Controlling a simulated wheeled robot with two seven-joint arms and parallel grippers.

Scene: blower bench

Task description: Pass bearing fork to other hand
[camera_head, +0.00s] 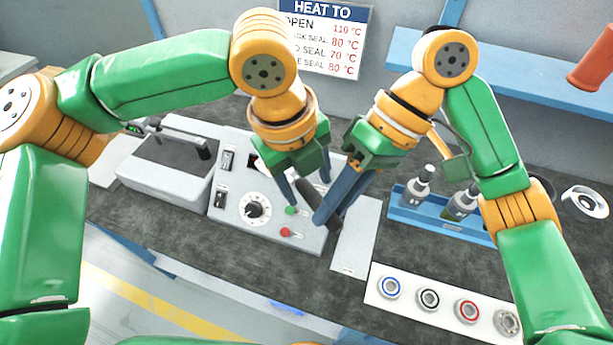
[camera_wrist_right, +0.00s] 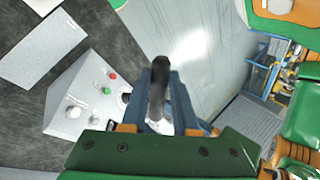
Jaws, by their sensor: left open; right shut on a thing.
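The bearing fork (camera_head: 336,222) shows as a dark, rounded bar at the fingertips of my right gripper (camera_head: 326,215). The right gripper is shut on it above the grey control box. In the right wrist view the fork's dark shaft (camera_wrist_right: 159,85) stands between the blue fingers; its lower end is hidden. My left gripper (camera_head: 309,192) is open, just left of the right gripper and pointing down. Its fingers are close to the dark bar's upper left end. I cannot tell whether they touch it.
The control box (camera_head: 230,232) has a dial and green and red buttons. Left of it stands a grey device (camera_head: 160,183). At right are a blue rack (camera_head: 407,221) with bottles and a white mat (camera_head: 385,310) with several rings. A blue shelf (camera_head: 520,75) hangs behind.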

